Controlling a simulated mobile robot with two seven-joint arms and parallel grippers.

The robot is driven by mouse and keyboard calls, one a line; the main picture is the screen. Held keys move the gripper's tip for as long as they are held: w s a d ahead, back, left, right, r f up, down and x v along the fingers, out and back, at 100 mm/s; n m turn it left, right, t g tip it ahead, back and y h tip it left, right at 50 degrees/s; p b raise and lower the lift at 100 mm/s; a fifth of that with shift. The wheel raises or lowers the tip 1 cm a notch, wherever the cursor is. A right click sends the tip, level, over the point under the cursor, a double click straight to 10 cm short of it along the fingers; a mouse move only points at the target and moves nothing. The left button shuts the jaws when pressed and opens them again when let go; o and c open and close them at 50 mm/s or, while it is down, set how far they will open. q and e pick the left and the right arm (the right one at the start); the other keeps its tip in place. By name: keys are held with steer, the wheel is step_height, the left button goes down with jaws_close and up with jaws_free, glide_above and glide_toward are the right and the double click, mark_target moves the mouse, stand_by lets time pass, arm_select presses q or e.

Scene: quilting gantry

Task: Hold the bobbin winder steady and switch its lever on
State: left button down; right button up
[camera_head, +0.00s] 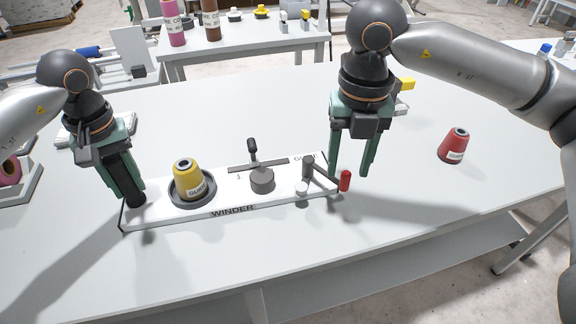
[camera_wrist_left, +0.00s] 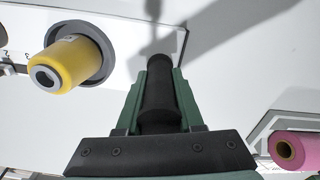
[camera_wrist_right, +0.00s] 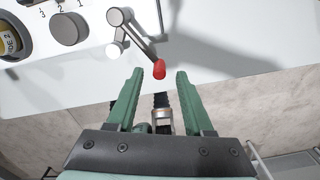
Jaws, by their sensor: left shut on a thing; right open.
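The bobbin winder is a white board (camera_head: 240,215) labelled WINDER, lying on the table. My left gripper (camera_head: 133,196) is shut on the black upright handle at its left end; the handle also shows between the fingers in the left wrist view (camera_wrist_left: 157,95). A yellow spool (camera_head: 188,178) sits in a dark round dish on the board, and a grey knob (camera_head: 262,180) stands mid-board. At the right end is a grey lever (camera_head: 322,174) with a red tip (camera_head: 345,180). My right gripper (camera_head: 358,172) is open and empty just right of the red tip, which shows just beyond its fingertips in the right wrist view (camera_wrist_right: 160,69).
A red spool (camera_head: 453,146) stands on the table (camera_head: 400,230) to the right. A pink spool (camera_wrist_left: 296,150) lies in a holder at the far left. A yellow thing (camera_head: 406,84) is behind my right gripper. The table's front edge is clear.

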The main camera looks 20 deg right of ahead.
mark_target(348, 173)
steer(key=shift+f, duration=1.4)
steer(key=shift+c, duration=0.4)
jaws_close()
steer(key=shift+f, duration=0.1)
